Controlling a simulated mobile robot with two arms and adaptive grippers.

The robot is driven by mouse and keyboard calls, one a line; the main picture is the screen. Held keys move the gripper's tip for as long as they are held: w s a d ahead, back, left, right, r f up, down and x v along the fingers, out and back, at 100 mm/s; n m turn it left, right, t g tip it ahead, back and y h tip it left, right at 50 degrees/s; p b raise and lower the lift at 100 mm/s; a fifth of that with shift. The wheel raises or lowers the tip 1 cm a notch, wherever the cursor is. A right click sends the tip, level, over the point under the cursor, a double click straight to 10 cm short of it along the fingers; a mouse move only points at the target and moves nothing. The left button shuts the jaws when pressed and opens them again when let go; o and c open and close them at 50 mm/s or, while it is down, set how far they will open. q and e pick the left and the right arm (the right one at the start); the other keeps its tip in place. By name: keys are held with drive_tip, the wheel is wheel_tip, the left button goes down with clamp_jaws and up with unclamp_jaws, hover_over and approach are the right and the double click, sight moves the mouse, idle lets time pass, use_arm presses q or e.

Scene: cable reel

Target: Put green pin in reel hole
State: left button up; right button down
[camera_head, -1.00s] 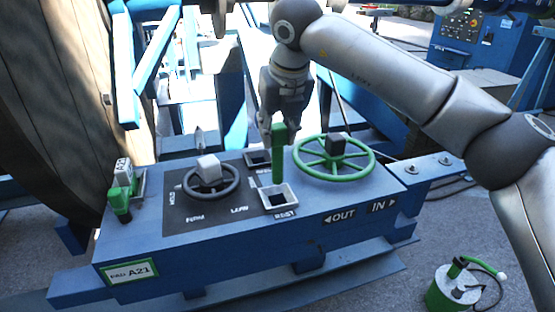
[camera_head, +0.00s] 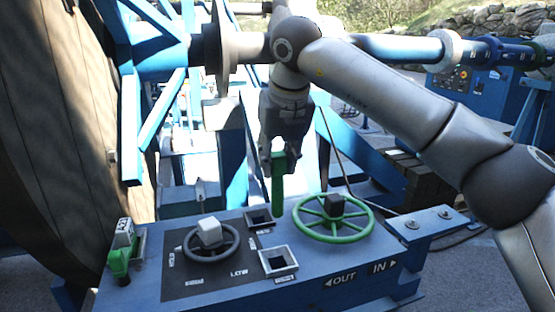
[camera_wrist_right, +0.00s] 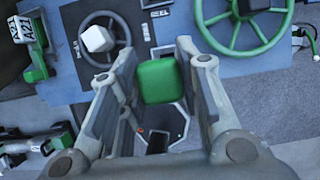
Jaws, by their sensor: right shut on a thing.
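My right gripper (camera_head: 279,157) is shut on the upper end of the green pin (camera_head: 278,190), which hangs upright above the back edge of the blue control box. In the right wrist view the square top of the green pin (camera_wrist_right: 160,81) sits between the two fingers. The large reel (camera_head: 62,130) stands at the left as a brown curved side, partly cut off. No hole in the reel shows. Two square sockets are in the box top, the front socket (camera_head: 278,261) and the back socket (camera_head: 259,219); both look empty. My left gripper is not in view.
The blue control box (camera_head: 230,296) carries a green handwheel (camera_head: 333,218), a small dark wheel (camera_head: 209,240) and another green part with an A21 tag (camera_head: 121,258) at its left end. Blue frame beams and a shaft (camera_head: 400,47) stand behind.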

drive_tip(key=shift+r+p, duration=2.85)
drive_tip(key=shift+r, duration=0.85)
drive_tip(key=shift+f, duration=0.1)
